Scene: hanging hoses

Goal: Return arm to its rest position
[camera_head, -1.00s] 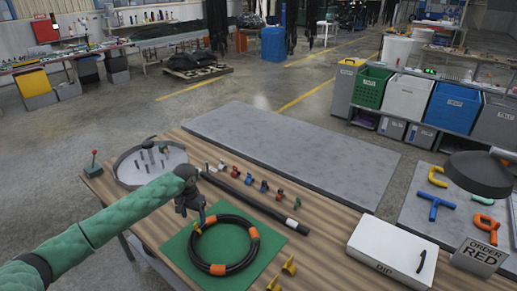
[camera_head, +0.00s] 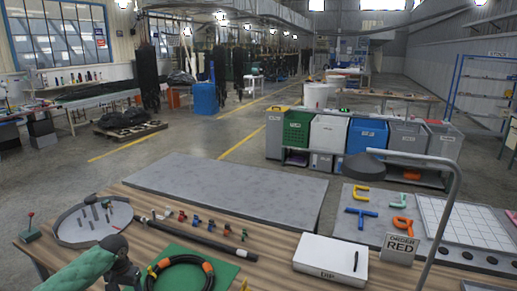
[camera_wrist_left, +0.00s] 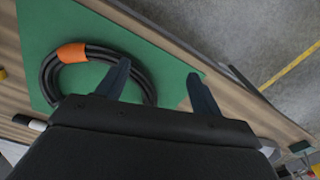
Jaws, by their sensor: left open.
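My left arm, with a green sleeve, comes in at the lower left of the head view. My left gripper (camera_head: 143,281) is near the left side of the coiled black hose (camera_head: 183,262), which has orange bands and lies on a green mat (camera_head: 226,270). In the left wrist view the two fingers (camera_wrist_left: 157,88) are apart with nothing held between them. The hose coil (camera_wrist_left: 62,72) lies beyond the left finger, and the green mat (camera_wrist_left: 110,28) lies below. My right gripper is not in view.
A black rod (camera_head: 200,236) and several small coloured fittings lie behind the mat. A round grey tray (camera_head: 72,234) stands at the left. A bare grey panel (camera_head: 225,190) lies behind.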

